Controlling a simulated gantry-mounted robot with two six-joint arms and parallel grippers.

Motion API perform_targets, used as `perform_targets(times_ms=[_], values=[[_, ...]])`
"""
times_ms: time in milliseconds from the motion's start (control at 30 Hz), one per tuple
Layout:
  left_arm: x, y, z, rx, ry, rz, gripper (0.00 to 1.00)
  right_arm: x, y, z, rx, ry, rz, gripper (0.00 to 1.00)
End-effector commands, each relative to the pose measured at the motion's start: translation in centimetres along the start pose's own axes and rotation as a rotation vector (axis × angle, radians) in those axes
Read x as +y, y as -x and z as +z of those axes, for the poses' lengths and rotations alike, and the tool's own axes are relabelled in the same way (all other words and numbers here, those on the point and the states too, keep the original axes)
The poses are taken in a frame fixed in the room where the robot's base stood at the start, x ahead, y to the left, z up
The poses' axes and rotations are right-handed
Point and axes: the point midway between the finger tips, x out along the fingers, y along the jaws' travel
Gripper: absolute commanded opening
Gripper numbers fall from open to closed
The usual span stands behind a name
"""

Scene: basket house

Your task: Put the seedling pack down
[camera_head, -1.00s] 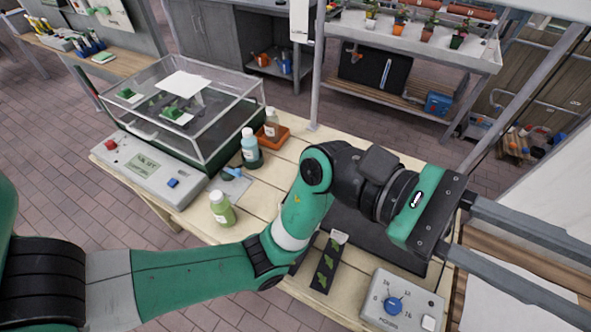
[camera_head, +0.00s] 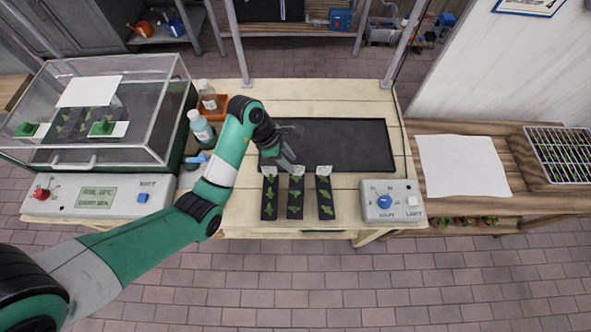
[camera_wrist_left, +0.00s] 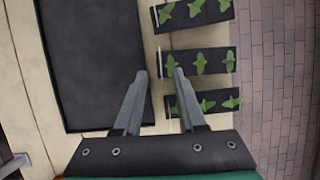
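Three seedling packs stand side by side on the table in front of the black mat (camera_head: 340,145): left pack (camera_head: 269,200), middle pack (camera_head: 295,200) and right pack (camera_head: 325,200). Each is a dark strip with green leaves and a pale tag at its far end. My left gripper (camera_head: 288,163) is over the mat's front left part, close to the tagged ends. In the left wrist view my left gripper (camera_wrist_left: 159,73) is open with nothing between its fingers. The packs lie to its right there; the nearest pack (camera_wrist_left: 218,105) is partly hidden by a finger. My right gripper is not in view.
A clear-lidded case (camera_head: 150,80) with a control panel (camera_head: 110,200) stands at the left. Bottles (camera_head: 202,130) and an orange tray (camera_head: 216,108) are beside it. A knob box (camera_head: 390,202) is right of the packs. A side bench with white paper (camera_head: 462,165) is further right.

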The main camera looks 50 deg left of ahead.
Motion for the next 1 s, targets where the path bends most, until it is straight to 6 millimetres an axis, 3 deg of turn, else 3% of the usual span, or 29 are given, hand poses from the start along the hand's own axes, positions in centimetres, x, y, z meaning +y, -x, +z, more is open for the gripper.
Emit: perform_targets(times_ms=[100, 333, 600, 867, 1000], values=[[0.0, -2.1, 0.0, -0.001, -0.002, -0.001, 0.40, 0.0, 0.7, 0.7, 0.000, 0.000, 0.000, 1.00], [0.0, -2.9, 0.1, -0.002, -0.002, 0.000, 0.40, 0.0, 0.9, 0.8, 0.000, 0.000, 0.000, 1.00], [-0.2, -7.3, 0.5, 0.000, -0.001, -0.001, 0.40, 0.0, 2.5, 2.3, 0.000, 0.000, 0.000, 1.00], [-0.2, -7.5, 0.6, -0.002, -0.001, 0.002, 0.40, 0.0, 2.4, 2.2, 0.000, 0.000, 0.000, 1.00], [-0.2, -7.5, 0.6, -0.002, -0.001, 0.002, 0.18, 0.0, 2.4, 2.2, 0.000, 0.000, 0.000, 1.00]])
